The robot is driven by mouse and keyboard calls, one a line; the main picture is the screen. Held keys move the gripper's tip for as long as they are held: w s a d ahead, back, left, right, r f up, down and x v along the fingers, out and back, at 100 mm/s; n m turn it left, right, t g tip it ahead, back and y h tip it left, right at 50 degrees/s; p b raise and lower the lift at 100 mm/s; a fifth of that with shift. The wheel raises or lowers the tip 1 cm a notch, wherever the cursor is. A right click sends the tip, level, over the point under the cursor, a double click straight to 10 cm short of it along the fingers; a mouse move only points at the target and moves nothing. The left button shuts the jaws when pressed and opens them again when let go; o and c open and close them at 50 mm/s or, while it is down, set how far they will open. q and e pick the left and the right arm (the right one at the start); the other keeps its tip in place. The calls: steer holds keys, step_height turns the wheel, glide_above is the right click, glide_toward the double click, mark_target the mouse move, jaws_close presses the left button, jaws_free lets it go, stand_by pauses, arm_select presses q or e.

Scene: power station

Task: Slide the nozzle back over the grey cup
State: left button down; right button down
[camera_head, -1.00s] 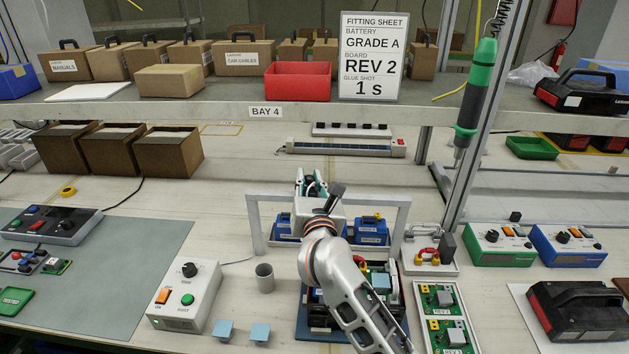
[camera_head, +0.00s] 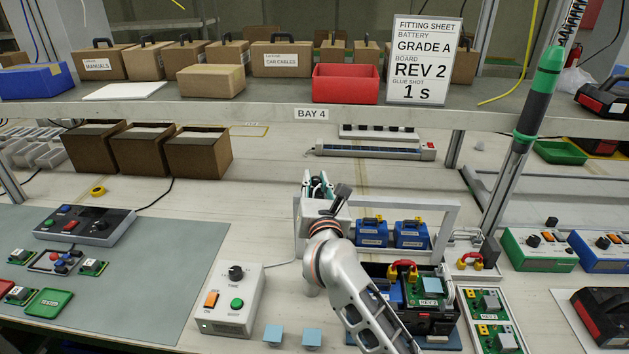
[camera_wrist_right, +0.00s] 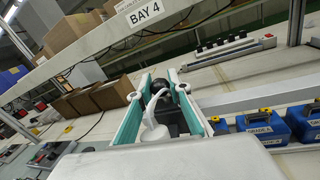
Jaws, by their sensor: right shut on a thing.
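My right gripper (camera_head: 319,187) is above the bench beside the left post of the grey frame, its arm reaching up from below. In the right wrist view, its two teal fingers (camera_wrist_right: 166,108) are closed around a dark piece with a pale curved part beside it, which I take to be the nozzle (camera_wrist_right: 184,97). Its tip is hidden, and I cannot tell its tilt. The grey cup does not show now; my right forearm covers the place where it stood, right of the control box (camera_head: 232,300). My left gripper is not in view.
The grey frame (camera_head: 408,203) stands over blue batteries (camera_head: 372,233). An open black device (camera_head: 433,316) is right of my arm. Two light-blue blocks (camera_head: 273,334) lie in front. The grey mat (camera_head: 150,275) has free room. A shelf (camera_head: 250,109) spans the back.

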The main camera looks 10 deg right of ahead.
steer(key=shift+a, duration=0.25)
steer(key=c, duration=1.8)
jaws_free()
steer(key=shift+c, duration=0.2)
steer(key=shift+a, duration=0.1)
steer(key=s, duration=1.2)
steer(key=shift+a, duration=0.45)
